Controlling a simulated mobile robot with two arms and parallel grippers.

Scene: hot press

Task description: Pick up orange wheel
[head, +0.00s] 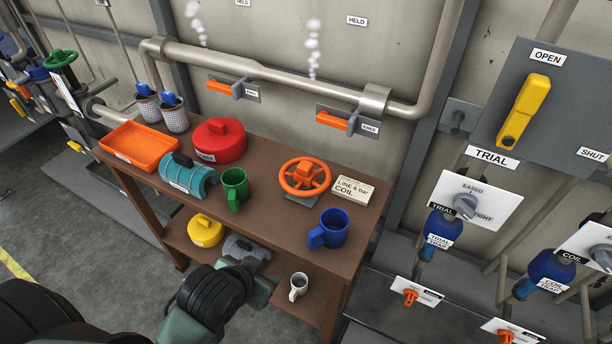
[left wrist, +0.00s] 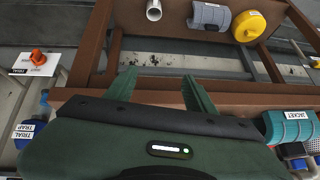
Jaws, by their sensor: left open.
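The orange wheel (head: 304,176) is a round handwheel with a raised hub. It sits on a grey base on the brown table top, between the green mug (head: 235,187) and the blue mug (head: 330,229). My left gripper (head: 264,286) is in front of the table's near edge, apart from the wheel and nearer to me. In the left wrist view its two green fingers (left wrist: 160,88) are spread with nothing between them. The wheel does not show in that view. My right gripper is not in view.
A label block (head: 353,190) stands right of the wheel. A red lidded pot (head: 219,143), teal jacket (head: 187,178) and orange tray (head: 139,147) are to the left.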

